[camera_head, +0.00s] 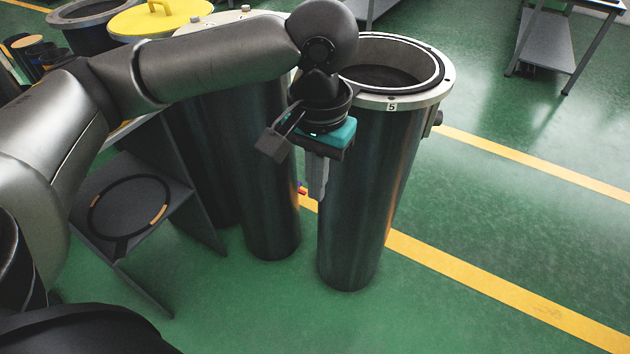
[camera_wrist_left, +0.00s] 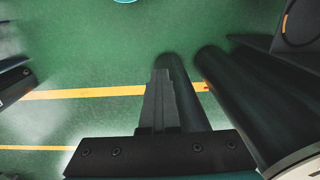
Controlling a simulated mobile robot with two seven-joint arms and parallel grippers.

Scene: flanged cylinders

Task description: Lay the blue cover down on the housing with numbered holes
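No blue cover can be clearly seen; only a small cyan arc (camera_wrist_left: 125,1) is cut off at the top edge of the left wrist view. An open black cylinder with a pale flange marked "5" (camera_head: 392,107) stands right of my left gripper in the head view. Only one number is readable, so I cannot tell if it is the housing with numbered holes. My left gripper (camera_head: 317,195) points down in front of that cylinder, below its rim, holding nothing visible. Its fingers overlap and also show in the left wrist view (camera_wrist_left: 160,75). My right gripper is not in view.
A yellow cover (camera_head: 165,20) with a handle sits at the back left, beside another open housing (camera_head: 88,12). My left arm partly hides a middle cylinder (camera_head: 270,190). A low dark stand (camera_head: 110,185) bears a black ring.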

